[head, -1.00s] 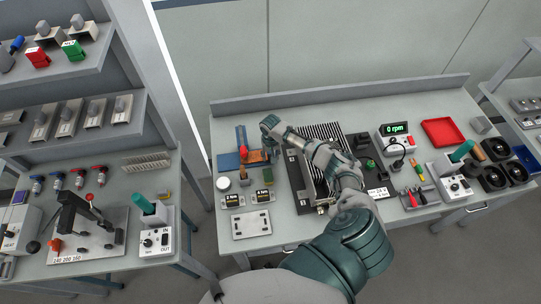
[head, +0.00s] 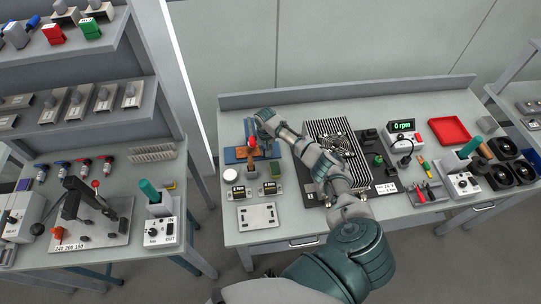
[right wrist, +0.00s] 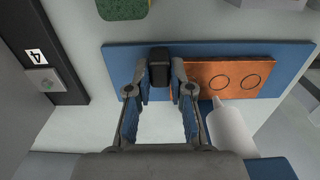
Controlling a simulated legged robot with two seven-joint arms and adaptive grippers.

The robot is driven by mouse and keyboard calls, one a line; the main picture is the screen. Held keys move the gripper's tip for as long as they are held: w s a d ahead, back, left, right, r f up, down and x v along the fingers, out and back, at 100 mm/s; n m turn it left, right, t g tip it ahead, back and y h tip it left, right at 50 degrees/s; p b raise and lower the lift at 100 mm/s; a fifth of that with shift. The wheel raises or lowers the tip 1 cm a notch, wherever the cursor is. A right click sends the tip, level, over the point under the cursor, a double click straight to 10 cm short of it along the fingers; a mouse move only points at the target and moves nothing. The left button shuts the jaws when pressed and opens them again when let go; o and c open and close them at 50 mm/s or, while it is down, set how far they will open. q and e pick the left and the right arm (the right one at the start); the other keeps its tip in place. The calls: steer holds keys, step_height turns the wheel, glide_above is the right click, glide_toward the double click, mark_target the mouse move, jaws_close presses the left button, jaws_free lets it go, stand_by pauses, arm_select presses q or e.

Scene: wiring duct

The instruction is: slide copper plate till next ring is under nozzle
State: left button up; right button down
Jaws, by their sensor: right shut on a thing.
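The copper plate (right wrist: 235,72) lies on a long blue base (right wrist: 290,52) in the right wrist view. Two dark rings show on it, a left ring (right wrist: 220,82) and a right ring (right wrist: 252,81). The pale nozzle (right wrist: 230,128) comes in from below, its tip appearing close to the left ring; its height above the plate is unclear. My right gripper (right wrist: 158,75) is shut on a black block (right wrist: 159,68) at the plate's left end. In the head view, my right arm reaches over the bench to the blue base (head: 231,157). My left gripper is out of view.
A finned black heat sink (head: 330,130) stands right of the blue base. A white round lid (head: 230,174) and two small labelled boxes lie in front of it. In the right wrist view, a green pad (right wrist: 122,8) lies beyond the base.

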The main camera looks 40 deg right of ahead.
steer(key=shift+s+d, duration=0.1)
steer(key=shift+s, duration=0.05)
steer(key=c, duration=1.1)
jaws_free()
steer(key=shift+s+d, duration=0.15)
steer(key=shift+d, duration=0.2)
steer(key=shift+c, duration=0.2)
steer(key=shift+o, duration=0.5)
steer(key=shift+s+d, duration=0.2)
steer(key=shift+d, duration=0.3)
steer(key=shift+a+f, duration=0.1)
steer(key=shift+a, duration=0.05)
steer(key=shift+w+a, duration=0.15)
steer(key=shift+a, duration=0.2)
steer(key=shift+a+r, duration=0.25)
steer(key=shift+r, duration=1)
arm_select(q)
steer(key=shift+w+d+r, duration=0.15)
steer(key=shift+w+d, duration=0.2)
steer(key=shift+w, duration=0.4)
arm_select(e)
step_height(320, 180, up, 10)
steer(key=shift+d+f, duration=0.2)
steer(key=shift+d, duration=0.05)
